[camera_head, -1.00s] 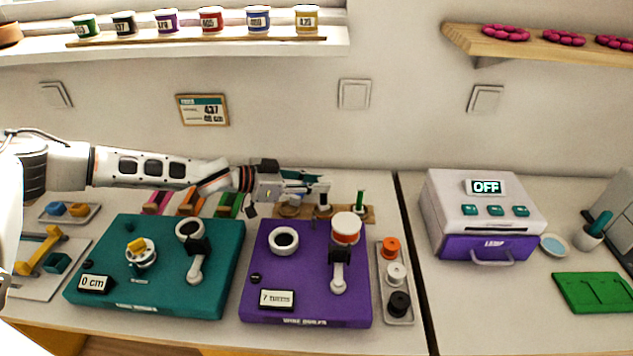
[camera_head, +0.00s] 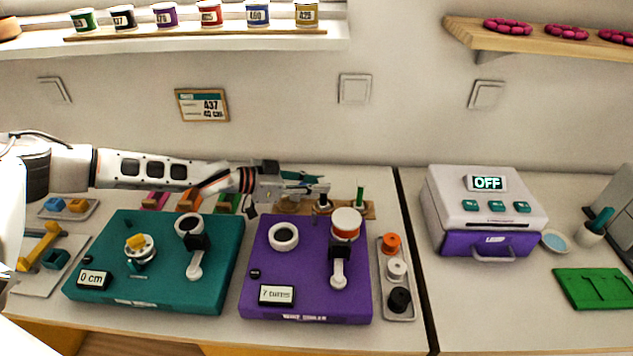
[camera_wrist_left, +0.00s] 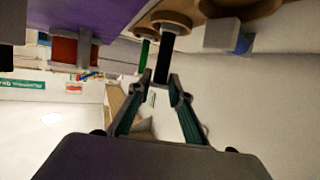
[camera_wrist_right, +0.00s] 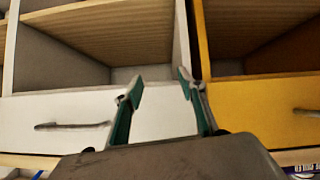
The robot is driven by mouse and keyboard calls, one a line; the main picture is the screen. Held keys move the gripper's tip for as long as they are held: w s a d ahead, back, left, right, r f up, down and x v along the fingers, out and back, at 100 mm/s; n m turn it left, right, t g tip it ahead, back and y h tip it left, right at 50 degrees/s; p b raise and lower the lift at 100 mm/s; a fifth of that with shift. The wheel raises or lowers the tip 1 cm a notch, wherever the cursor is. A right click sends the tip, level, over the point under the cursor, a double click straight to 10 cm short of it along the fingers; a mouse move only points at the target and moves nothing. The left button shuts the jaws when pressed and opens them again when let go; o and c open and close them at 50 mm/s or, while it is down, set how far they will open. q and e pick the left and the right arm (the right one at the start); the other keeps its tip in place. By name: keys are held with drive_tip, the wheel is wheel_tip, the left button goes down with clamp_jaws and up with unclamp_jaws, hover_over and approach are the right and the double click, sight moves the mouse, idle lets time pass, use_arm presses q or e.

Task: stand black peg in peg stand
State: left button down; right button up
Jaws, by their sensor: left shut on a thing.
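The black peg (camera_wrist_left: 163,58) is between the fingertips of my left gripper (camera_wrist_left: 162,84), which is shut on it. In the left wrist view, the peg's far end meets a round wooden ring of the peg stand (camera_wrist_left: 176,18); I cannot tell how deep it sits. In the head view, my left gripper (camera_head: 322,190) is over the wooden peg stand (camera_head: 369,212) behind the purple board, and largely hides the peg. A green peg (camera_head: 360,197) stands upright at the stand's right end. My right gripper (camera_wrist_right: 158,87) is open and empty, facing a cabinet.
The purple board (camera_head: 300,300) and teal board (camera_head: 150,290) lie in front of the stand. A grey tray (camera_head: 401,312) of spools is beside the purple board. Orange and white drawer fronts (camera_wrist_right: 265,115) are near my right gripper.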

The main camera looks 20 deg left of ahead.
use_arm(q)
drive_tip(key=c, duration=1.8)
unclamp_jaws()
drive_tip(key=shift+o, duration=0.2)
drive_tip(key=v, duration=1.2)
drive_tip(key=shift+f, duration=0.1)
